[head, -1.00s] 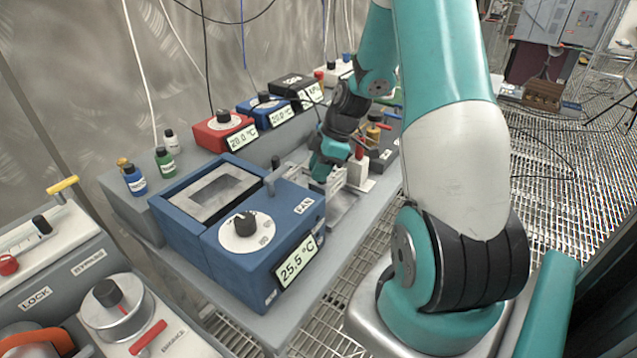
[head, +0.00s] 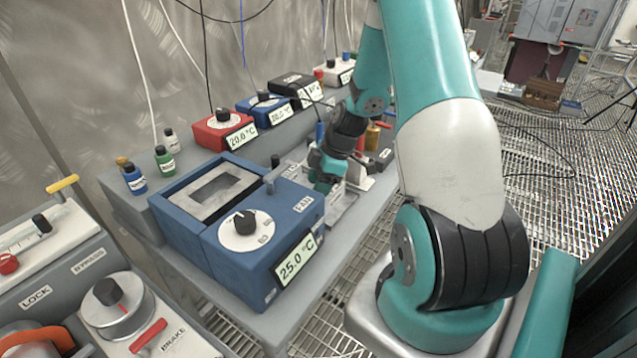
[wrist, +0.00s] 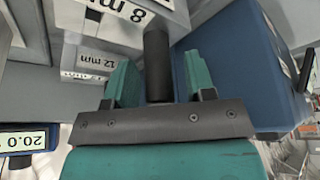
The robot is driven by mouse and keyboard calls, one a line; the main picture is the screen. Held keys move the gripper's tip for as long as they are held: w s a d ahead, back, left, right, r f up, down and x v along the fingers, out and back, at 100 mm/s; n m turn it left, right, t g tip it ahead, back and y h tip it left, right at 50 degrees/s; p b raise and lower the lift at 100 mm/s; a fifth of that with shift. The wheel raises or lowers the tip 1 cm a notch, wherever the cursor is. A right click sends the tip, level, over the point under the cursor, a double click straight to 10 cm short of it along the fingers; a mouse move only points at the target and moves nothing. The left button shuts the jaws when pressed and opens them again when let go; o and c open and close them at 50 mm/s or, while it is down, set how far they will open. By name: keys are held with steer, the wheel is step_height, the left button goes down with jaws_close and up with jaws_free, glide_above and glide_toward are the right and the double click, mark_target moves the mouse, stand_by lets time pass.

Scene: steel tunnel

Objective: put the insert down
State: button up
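A block with an "8 mm" label (wrist: 128,10) shows at the top of the wrist view. A dark upright handle (wrist: 157,62) runs from it down between my fingers; I take this as the insert. My gripper (wrist: 158,80) has its two teal fingers spread on either side of the handle, with a gap on each side. In the head view my gripper (head: 322,182) is low beside the blue heater box (head: 262,262), over a pale tray (head: 342,208). The insert is mostly hidden there by my gripper.
A grey "12 mm" label (wrist: 95,62) is left of the handle in the wrist view. The blue box has an open metal-rimmed well (head: 183,203) and reads 25.0 °C. A red box (head: 212,131) and several bottles stand behind. A brass cylinder (head: 373,137) stands beyond my gripper.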

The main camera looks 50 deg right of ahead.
steer(key=b+v, duration=0.1)
steer(key=v, duration=1.1)
steer(key=a+r+m+g, duration=0.1)
steer(key=a+r, duration=0.2)
steer(key=a, duration=0.7)
steer(key=a+r, duration=0.4)
steer(key=a, duration=0.5)
steer(key=s+a+r+m+g, duration=0.1)
steer(key=s+a+r+m, duration=0.1)
steer(key=s+a, duration=1.2)
steer(key=a+r, duration=0.1)
steer(key=a, duration=0.2)
steer(key=shift+s+r+m+g+y, duration=0.15)
steer(key=shift+s+m+g+y, duration=0.15)
steer(key=shift+s+g, duration=0.1)
steer(key=shift+d, duration=0.1)
